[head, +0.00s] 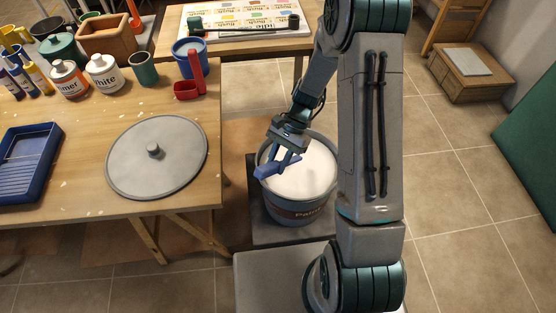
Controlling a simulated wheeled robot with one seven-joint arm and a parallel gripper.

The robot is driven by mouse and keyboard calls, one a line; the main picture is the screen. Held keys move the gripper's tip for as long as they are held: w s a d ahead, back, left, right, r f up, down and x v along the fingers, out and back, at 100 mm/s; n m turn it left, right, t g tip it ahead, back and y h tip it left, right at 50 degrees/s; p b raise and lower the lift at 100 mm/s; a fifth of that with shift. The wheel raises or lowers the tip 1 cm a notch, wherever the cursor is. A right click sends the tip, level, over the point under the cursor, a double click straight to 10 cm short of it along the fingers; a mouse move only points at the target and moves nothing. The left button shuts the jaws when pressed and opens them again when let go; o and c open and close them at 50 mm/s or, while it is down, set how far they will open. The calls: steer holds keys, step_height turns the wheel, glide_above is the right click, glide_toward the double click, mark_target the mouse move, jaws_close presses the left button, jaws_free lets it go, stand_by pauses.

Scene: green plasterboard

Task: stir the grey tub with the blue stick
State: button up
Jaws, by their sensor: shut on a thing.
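The grey tub (297,208) stands on a dark low platform on the floor, right of the wooden table, and is filled nearly to the rim with white paint (310,172). My gripper (284,158) is over the left part of the tub, pointing down and left, and is shut on the blue stick (268,171). The stick's visible end shows as a short blue block near the tub's left rim. Whether its lower part is in the paint cannot be told from this view. My arm covers part of the tub's right side.
The wooden table (75,206) holds a round grey lid (177,178), a blue paint tray (28,158), a red holder (188,88) and several cans and pots. A second table (222,52) stands behind. Tiled floor is free at the right, before a green board (530,140).

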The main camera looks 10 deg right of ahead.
stand_by(0.3)
steer(key=shift+r+p, duration=1.9)
steer(key=shift+r, duration=0.65)
